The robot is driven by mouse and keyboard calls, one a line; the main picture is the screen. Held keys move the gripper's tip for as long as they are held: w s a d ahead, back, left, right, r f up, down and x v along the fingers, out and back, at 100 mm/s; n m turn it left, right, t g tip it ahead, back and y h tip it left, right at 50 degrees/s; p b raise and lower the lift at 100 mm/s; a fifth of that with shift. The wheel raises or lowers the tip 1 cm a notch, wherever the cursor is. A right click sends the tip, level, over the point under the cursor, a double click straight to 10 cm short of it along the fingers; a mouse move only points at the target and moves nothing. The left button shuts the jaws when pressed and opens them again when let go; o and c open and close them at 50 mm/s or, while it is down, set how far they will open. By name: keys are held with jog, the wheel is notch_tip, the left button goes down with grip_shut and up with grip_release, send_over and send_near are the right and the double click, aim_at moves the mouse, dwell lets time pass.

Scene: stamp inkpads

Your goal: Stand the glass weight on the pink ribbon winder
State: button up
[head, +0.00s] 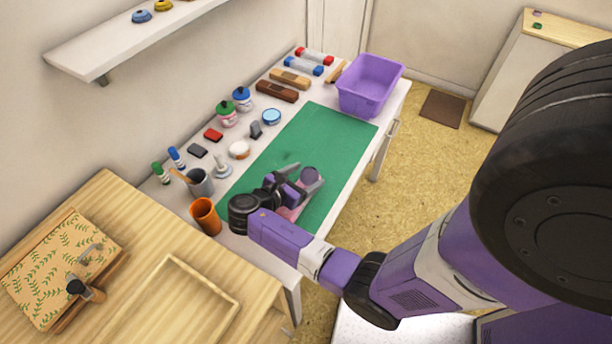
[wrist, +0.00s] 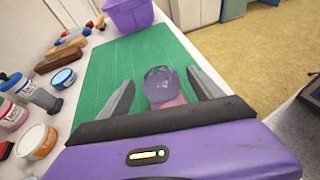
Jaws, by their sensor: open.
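The glass weight (wrist: 161,80) is a clear, purplish round piece in the wrist view, between the two grey fingers of my gripper (wrist: 160,86). The pink ribbon winder (wrist: 172,102) shows directly below and behind it. The weight appears to sit on the winder, but their contact is partly hidden. My gripper is open, with a gap on each side of the weight. In the head view my gripper (head: 302,181) is low over the near part of the green mat, with the weight (head: 310,175) at its fingers and a bit of the pink winder (head: 289,213) beside it.
The green mat (head: 326,141) is otherwise clear. Jars, ink pads, stamps and a grey cup (head: 200,185) line its left side. An orange cup (head: 206,217) stands near my wrist. A purple bin (head: 369,88) stands at the far end.

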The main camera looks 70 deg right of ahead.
jog(key=v, duration=1.1)
jog(key=shift+w+a+b, duration=0.1)
jog(key=shift+a+b, duration=0.1)
jog(key=shift+b, duration=0.2)
